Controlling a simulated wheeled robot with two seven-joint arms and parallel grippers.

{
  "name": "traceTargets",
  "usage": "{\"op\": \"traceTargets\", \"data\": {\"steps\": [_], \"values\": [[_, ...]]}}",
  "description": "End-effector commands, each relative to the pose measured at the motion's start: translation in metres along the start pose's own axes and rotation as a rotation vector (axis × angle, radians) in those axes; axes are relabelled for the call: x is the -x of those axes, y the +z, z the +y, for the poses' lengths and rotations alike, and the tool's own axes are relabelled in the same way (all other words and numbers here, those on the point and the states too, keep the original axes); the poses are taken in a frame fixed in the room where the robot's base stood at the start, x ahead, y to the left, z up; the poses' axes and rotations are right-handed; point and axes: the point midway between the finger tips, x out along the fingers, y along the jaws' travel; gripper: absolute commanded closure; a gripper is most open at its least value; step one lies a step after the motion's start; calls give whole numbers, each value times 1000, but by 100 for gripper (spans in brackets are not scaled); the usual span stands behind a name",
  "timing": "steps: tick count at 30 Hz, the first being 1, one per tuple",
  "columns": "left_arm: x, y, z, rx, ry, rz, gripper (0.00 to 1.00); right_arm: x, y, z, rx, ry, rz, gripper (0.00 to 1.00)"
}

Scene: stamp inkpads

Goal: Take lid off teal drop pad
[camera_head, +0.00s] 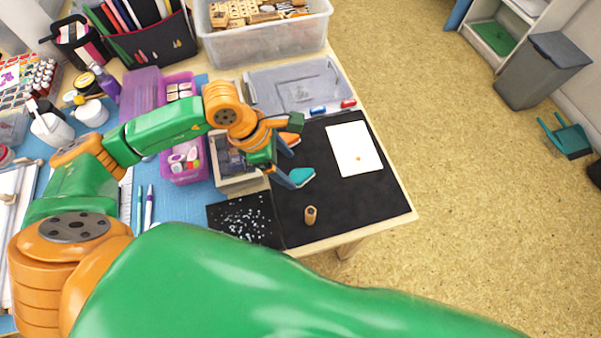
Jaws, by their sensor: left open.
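The teal drop pad (303,175) lies on the black mat (345,208), near the mat's left edge. Its light pinkish side shows at its upper left. My left gripper (291,152) comes in from the left over the mat and is open. One finger is close beside the teal drop pad and partly covers it; I cannot tell if they touch. An orange drop pad (291,138) lies farther back, partly behind the gripper. I cannot make out the seam between lid and base of the teal pad. My right gripper is out of view.
A white card (354,148) and a small wooden stamp (310,215) are on the mat. A grey box (240,182) stands left of the gripper. A clear bin (265,42) stands at the back.

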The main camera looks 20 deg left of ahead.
Motion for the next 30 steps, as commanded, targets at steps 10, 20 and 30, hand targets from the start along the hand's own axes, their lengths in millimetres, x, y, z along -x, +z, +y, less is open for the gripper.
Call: {"op": "traceTargets", "data": {"steps": [10,20,30], "values": [[-41,-2,2,-1,1,0,19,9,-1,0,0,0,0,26],[-41,-2,2,0,1,0,79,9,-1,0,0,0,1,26],[-40,-2,2,0,1,0,100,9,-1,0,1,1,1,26]]}}
